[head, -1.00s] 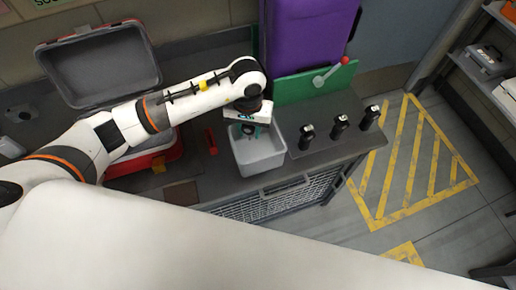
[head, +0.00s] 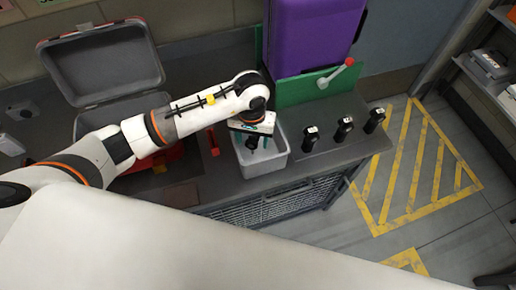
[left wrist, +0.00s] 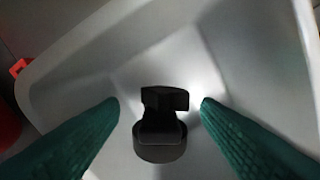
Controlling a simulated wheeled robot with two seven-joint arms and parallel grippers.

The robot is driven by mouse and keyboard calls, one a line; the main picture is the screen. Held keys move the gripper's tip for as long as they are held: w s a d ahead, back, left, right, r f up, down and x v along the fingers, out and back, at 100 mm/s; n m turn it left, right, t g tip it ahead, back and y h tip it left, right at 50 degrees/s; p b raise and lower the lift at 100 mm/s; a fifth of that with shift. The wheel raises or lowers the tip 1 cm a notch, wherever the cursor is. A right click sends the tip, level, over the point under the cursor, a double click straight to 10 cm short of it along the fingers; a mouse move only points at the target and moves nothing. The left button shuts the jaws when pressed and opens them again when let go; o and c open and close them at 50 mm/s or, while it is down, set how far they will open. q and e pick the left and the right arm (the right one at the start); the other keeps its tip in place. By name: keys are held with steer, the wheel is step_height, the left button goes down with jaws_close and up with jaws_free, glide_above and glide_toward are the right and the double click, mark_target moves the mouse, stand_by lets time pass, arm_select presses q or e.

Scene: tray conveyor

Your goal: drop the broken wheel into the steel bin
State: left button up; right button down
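The light grey bin (head: 268,166) stands on the dark bench in the middle of the head view, and its pale inside fills much of the left wrist view (left wrist: 240,40). My left gripper (head: 252,139) points down over the bin's opening. Its two green fingers are spread in the left wrist view (left wrist: 160,103). The broken wheel (left wrist: 160,140), a black caster-like piece, shows between them with a gap on each side. In the head view the dark wheel (head: 252,143) is just below the gripper, inside the bin's outline. I cannot tell whether it touches the bin floor. My right gripper is not in view.
Three black pieces (head: 343,127) stand in a row right of the bin. A purple suitcase (head: 310,35) and a green panel (head: 300,95) are behind. An open case with a grey lid (head: 105,65) is at left. A small red piece (head: 212,142) lies left of the bin.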

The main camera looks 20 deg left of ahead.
arm_select(q)
step_height(320, 180, up, 11)
steer(key=shift+f+b, duration=0.1)
steer(key=shift+b, duration=1)
steer(key=shift+r, duration=0.6)
